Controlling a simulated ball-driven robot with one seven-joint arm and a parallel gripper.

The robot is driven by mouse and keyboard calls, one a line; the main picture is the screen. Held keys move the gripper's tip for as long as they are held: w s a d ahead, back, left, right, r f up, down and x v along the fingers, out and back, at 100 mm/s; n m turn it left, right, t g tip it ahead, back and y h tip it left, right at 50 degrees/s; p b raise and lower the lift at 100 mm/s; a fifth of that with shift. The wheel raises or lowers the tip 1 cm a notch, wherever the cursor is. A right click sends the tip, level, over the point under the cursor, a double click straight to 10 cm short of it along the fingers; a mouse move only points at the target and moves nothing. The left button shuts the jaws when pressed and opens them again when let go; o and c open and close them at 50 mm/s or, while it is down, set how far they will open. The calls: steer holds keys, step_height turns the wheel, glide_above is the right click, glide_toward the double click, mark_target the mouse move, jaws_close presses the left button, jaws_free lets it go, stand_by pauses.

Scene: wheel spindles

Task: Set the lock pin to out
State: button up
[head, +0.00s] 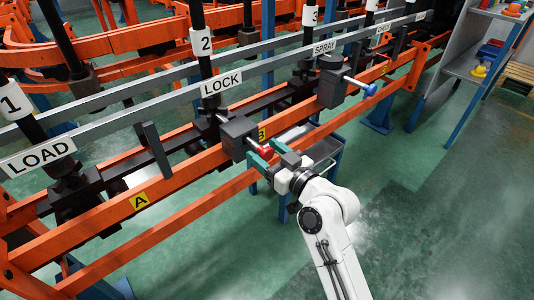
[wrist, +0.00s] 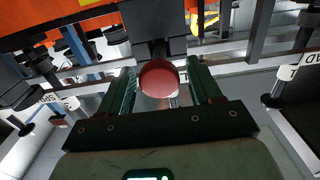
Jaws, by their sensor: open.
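The lock pin's red knob (head: 267,149) sticks out from a dark grey block (head: 238,137) on the orange rail, below the LOCK sign (head: 221,84). My gripper (head: 265,154) is at the knob, its teal fingers open. In the wrist view the round red knob (wrist: 158,78) lies between the two fingers, with a visible gap on either side. Behind it is the dark block (wrist: 155,42). The pin's shaft is mostly hidden behind the knob in the wrist view.
A second block (head: 334,89) with a blue-knobbed pin (head: 369,89) is on the rail near the SPRAY sign (head: 324,47). A small table (head: 322,149) stands below my gripper. A grey shelf (head: 480,70) is at the right. Green floor at the lower right is clear.

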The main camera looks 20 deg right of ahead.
jaws_close()
stand_by(0.7)
